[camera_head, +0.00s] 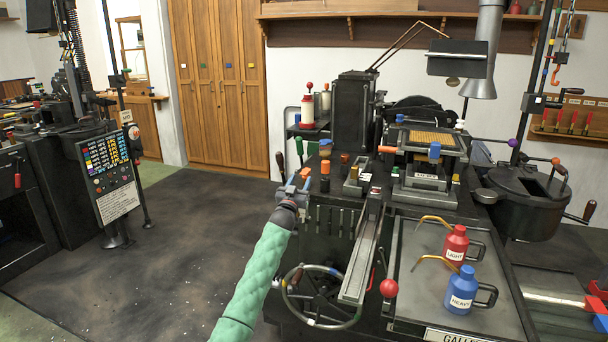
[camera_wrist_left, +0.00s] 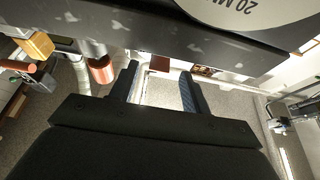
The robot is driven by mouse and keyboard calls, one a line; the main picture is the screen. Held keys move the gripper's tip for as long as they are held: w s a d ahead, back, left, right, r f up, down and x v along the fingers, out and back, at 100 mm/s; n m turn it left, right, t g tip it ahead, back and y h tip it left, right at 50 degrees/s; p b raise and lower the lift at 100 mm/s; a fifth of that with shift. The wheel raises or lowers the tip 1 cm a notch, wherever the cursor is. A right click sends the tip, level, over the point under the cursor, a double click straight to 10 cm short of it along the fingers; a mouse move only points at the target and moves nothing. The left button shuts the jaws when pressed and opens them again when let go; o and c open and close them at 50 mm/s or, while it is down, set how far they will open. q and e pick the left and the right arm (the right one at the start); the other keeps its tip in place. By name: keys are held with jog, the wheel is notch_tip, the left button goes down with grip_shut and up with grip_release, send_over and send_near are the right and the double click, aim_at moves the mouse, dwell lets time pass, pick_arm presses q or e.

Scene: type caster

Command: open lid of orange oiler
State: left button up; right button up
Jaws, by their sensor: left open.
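An orange-capped fitting (camera_head: 325,168) with a dark body stands at the left front edge of the black casting machine; I take it to be the orange oiler. A second orange piece (camera_head: 305,173) shows just beside my left gripper (camera_head: 297,184), and I cannot tell what it belongs to. The gripper is just left of the orange-capped fitting. In the left wrist view its two fingers (camera_wrist_left: 160,88) are apart with nothing between them. An orange cylinder (camera_wrist_left: 102,70) is left of the fingers there, apart from them. Whether a lid is open cannot be made out. My right gripper is not in view.
A blue-capped fitting (camera_head: 325,147) stands just behind. A spoked handwheel (camera_head: 322,297) and a rail (camera_head: 362,260) are below and right. Red (camera_head: 456,245) and blue (camera_head: 461,291) oil cans stand on a tray (camera_head: 420,240). The floor (camera_head: 170,240) at left is clear.

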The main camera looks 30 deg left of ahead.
aim_at(303, 174)
pick_arm(q)
jog(key=x, duration=0.3)
jog(key=shift+w+r, duration=0.15)
jog(key=shift+w, duration=0.15)
jog(key=shift+w+a, duration=0.1)
jog(key=shift+w, duration=0.2)
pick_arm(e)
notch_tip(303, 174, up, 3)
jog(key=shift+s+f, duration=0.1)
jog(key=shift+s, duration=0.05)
pick_arm(q)
jog(key=c, duration=1)
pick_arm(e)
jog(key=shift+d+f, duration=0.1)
